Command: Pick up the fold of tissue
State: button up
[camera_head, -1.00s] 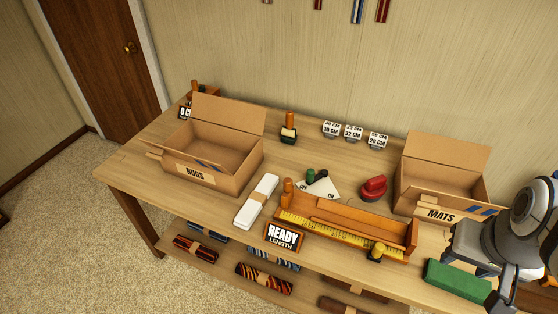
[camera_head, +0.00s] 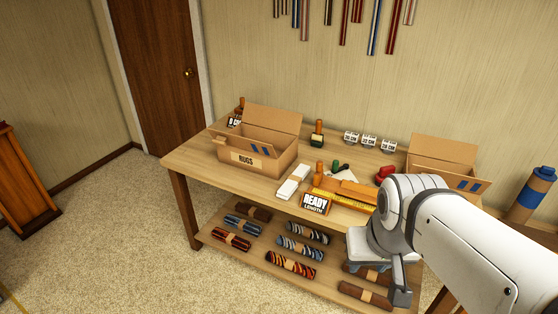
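The fold of tissue (camera_head: 288,189) is a white, flat, long bundle with a tan band around its middle. It lies on the wooden table, between the box marked RUGS and the READY LENGTH sign. My gripper (camera_head: 392,284) is at the lower right, in front of the table and well to the right of the tissue, not touching it. Its fingers are partly hidden by its own body, so I cannot tell whether it is open or shut.
The RUGS box (camera_head: 254,160) stands left of the tissue. The READY LENGTH sign (camera_head: 315,203) and a wooden measuring tray (camera_head: 352,202) lie to its right. A second open box (camera_head: 440,155) is at the right. Rolled rugs (camera_head: 291,264) lie on the lower shelf.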

aim_at(293, 181)
jog(key=u, duration=0.4)
jog(key=i, duration=1.2)
jog(key=z, duration=0.2)
jog(key=k, duration=0.9)
jog(key=z, duration=0.2)
jog(key=i, duration=0.9)
jog(key=z, duration=1.15)
